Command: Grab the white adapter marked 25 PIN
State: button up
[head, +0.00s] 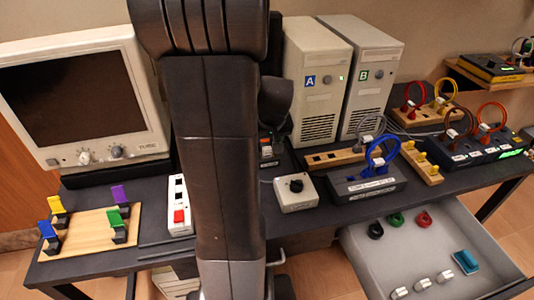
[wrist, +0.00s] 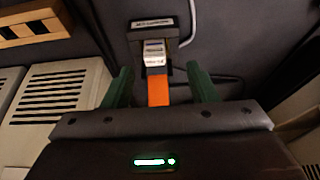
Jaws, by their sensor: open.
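In the wrist view a small white adapter (wrist: 154,52) with printed marks sits at a black holder (wrist: 152,29). The print is too small to read, so I cannot confirm 25 PIN. An orange strip (wrist: 158,92) runs from below it towards my gripper. My gripper (wrist: 158,70) is open, with one green finger on each side of the strip and the adapter ahead between them. No finger touches the adapter. In the head view my arm hides the gripper; a dark unit with a whitish part (head: 266,152) shows partly beside it.
Beige computer towers A (head: 311,90) and B (head: 372,75) stand close behind. A white box with a black knob (head: 296,192) and a black box with blue cable loops (head: 362,189) are to the right. An open drawer (head: 365,262) juts out at front right. A grey cable (wrist: 191,25) passes near the adapter.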

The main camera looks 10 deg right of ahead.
jog(key=w+f, duration=0.2)
jog(key=f, duration=0.1)
jog(key=shift+w+d+f, duration=0.1)
jog(key=shift+w+d, duration=0.05)
jog(key=shift+d, duration=0.2)
jog(key=shift+w+f, duration=0.2)
jog(key=shift+f, duration=0.35)
jog(key=c, duration=1.1)
